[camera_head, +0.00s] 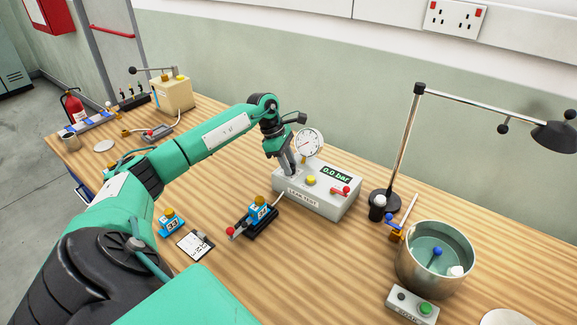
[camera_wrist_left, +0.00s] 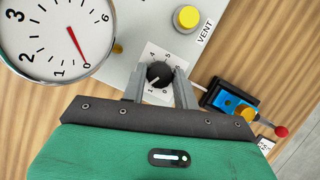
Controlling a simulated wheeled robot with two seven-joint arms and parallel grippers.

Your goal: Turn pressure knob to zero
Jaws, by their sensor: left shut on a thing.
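The grey LEAK TEST box (camera_head: 325,205) stands on the wooden bench and shows 0.0 bar on its green display (camera_head: 336,174). Its round gauge (camera_head: 309,143) also shows in the left wrist view (camera_wrist_left: 55,38), with the red needle near 0. The black pressure knob (camera_wrist_left: 160,75) sits on a white numbered dial plate, its light mark towards the lower left; the exact setting is hard to read. My left gripper (camera_head: 288,170) reaches down to the box. In the left wrist view its two grey fingers (camera_wrist_left: 160,83) are shut on the knob's sides. My right gripper is out of view.
A blue fixture (camera_head: 260,212) stands just in front. A lamp (camera_head: 405,130) and a metal pot (camera_head: 435,258) stand to the right.

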